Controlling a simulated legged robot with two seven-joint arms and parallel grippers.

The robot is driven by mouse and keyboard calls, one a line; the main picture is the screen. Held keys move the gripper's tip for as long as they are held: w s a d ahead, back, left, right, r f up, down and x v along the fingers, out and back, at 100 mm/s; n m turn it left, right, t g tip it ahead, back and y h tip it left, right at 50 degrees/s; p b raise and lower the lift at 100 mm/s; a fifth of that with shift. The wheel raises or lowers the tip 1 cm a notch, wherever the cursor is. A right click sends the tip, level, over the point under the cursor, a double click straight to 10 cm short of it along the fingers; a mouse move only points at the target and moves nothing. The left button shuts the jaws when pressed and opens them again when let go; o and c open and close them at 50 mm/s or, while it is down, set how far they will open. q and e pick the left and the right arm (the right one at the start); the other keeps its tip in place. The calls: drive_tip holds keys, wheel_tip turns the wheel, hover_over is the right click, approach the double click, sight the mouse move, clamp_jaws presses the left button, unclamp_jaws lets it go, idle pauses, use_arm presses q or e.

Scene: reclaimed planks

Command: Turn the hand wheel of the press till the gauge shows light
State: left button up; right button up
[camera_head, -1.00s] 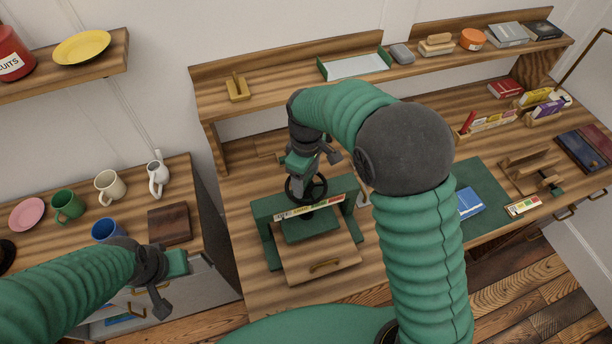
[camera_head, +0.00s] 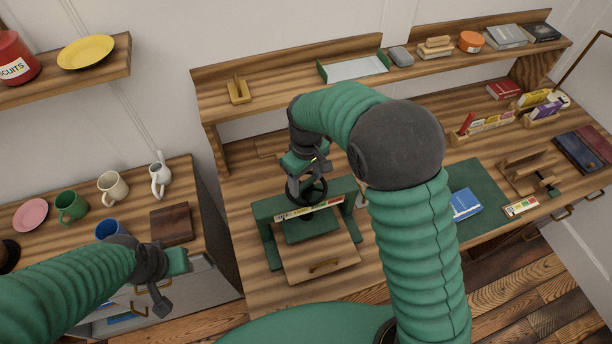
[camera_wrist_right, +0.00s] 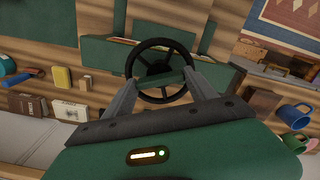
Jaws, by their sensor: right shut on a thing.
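The green press (camera_head: 264,222) stands on the bench, with its black hand wheel (camera_head: 322,190) above a pale gauge strip (camera_head: 310,208) with coloured bands. The gauge's pointer is too small to read. My right gripper (camera_head: 304,188) comes down from above and is shut on the wheel. In the right wrist view, the wheel (camera_wrist_right: 136,57) lies between the two grey fingers of the gripper (camera_wrist_right: 160,80), which partly hide its near rim. My left gripper (camera_head: 166,284) hangs at the lower left, away from the press; its finger gap is not clear.
A wooden board with a handle (camera_head: 325,266) lies at the front of the press. A blue book (camera_head: 465,204) lies on a green mat (camera_head: 487,181) to the right. Mugs, including a green mug (camera_head: 70,206), stand on the left counter. A shelf (camera_head: 280,88) runs behind.

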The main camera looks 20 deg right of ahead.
drive_tip(key=shift+w+m+p, duration=0.1)
drive_tip(key=shift+m+p, duration=0.7)
drive_tip(key=shift+m, duration=1.3)
drive_tip(key=o, duration=1.4)
drive_tip(key=shift+c, duration=0.2)
wheel_tip(320, 180, up, 17)
drive_tip(key=b, duration=0.1)
drive_tip(key=shift+f, duration=0.15)
